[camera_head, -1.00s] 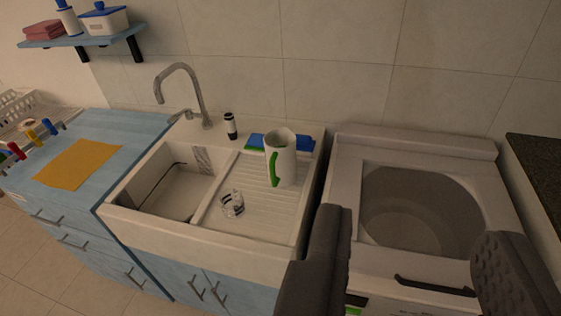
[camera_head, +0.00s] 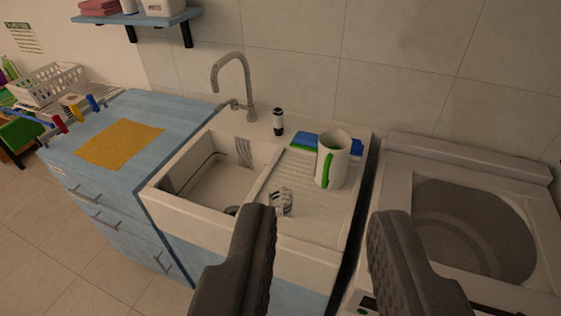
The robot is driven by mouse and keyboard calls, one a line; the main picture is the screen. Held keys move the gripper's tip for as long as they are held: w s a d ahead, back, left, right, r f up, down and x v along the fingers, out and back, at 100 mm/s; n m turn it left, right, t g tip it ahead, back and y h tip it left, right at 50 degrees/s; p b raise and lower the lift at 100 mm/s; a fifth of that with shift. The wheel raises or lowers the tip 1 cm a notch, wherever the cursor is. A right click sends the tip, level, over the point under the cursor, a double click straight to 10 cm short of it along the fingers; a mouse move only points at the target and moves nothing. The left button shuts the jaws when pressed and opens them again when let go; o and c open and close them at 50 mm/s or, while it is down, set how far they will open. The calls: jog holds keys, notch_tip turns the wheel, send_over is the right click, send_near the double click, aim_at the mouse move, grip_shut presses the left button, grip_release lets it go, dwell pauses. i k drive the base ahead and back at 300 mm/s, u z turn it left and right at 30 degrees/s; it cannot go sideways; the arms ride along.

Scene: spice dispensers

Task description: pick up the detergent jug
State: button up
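A white jug (camera_head: 337,163) with a green handle stands upright on the ribbed drainboard right of the sink basin. No label shows on it, so I cannot tell whether it is the detergent jug. My gripper (camera_head: 322,212) is open and empty. Its two dark fingers reach up from the bottom of the picture, and the jug appears above the gap between them. The gripper is apart from the jug.
A clear glass (camera_head: 281,202) stands on the drainboard (camera_head: 312,213), left of the jug. A blue item (camera_head: 305,141) lies behind the jug. A small black-and-white bottle (camera_head: 278,121) and the faucet (camera_head: 250,100) stand at the back. An open-topped washer (camera_head: 400,185) is to the right.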

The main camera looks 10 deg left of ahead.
aim_at(334, 145)
jog(key=u, duration=2.1)
jog(key=i, duration=1.75)
jog(key=z, duration=3)
jog(key=i, duration=0.9)
jog(key=z, duration=0.1)
